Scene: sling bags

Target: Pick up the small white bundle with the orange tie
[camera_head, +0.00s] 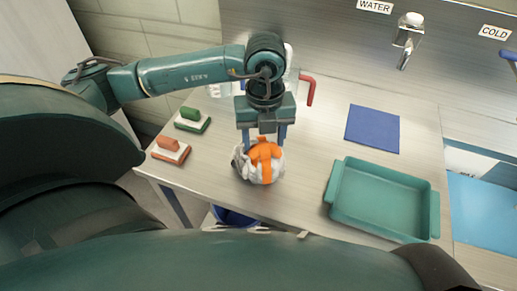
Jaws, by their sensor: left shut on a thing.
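The small white bundle with the orange tie (262,170) is near the front edge of the table, left of the green tray. My left gripper (263,148) comes down over it from above, with its two fingers on either side of the bundle's top. It is shut on the bundle. Whether the bundle touches the table or hangs just above it, I cannot tell. My right gripper is not in view.
A green tray (333,204) stands on the table (312,135) at the right. A blue mat (373,129) lies behind it. A green brush (192,121) and an orange brush (170,150) are at the left. A tap (408,35) is on the back wall.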

